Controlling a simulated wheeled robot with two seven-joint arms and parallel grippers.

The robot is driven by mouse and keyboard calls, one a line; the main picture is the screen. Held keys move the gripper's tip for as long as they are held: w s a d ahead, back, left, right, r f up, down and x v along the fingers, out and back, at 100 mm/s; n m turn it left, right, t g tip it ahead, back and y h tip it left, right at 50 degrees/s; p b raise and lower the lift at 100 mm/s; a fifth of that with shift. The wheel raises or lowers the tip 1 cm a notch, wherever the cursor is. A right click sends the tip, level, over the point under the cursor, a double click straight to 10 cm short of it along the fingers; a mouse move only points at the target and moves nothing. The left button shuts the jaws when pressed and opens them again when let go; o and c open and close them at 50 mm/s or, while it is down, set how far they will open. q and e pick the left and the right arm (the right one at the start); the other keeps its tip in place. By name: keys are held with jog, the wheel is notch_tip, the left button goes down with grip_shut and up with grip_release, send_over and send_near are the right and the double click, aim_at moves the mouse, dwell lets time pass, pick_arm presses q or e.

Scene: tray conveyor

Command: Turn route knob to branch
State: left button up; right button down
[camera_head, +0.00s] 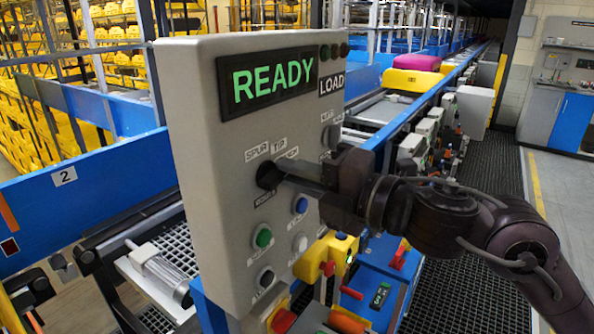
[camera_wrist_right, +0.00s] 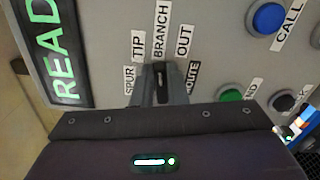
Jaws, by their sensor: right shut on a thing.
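The grey control panel (camera_head: 215,160) stands upright in front of me, its display showing READY. The route knob (camera_head: 268,176) is a dark knob below the SPUR and TIP labels, mostly covered by my right gripper (camera_head: 290,178). In the right wrist view the route knob (camera_wrist_right: 160,76) sits between the two fingers of my right gripper (camera_wrist_right: 161,88), which is shut on it. There the knob's visible end points at the BRANCH label (camera_wrist_right: 161,30), between TIP and OUT. A dark shape at the lower left edge may be my left gripper (camera_head: 25,295); its jaws are unclear.
A blue button (camera_head: 300,205), a green button (camera_head: 263,238) and other controls sit below the knob. Yellow and red devices (camera_head: 328,258) stand close at the panel's lower right. A blue-edged conveyor (camera_head: 400,120) runs behind, carrying yellow and magenta items. Dark floor matting is clear at right.

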dwell(0.3)
jog(key=c, duration=1.4)
grip_release()
jog(key=shift+c, duration=0.2)
jog(key=b+v, duration=0.3)
jog(key=v, duration=0.4)
jog(key=shift+s+d, duration=0.25)
jog(key=shift+d, duration=0.05)
jog(key=shift+f+m, duration=0.15)
jog(key=shift+m, duration=0.15)
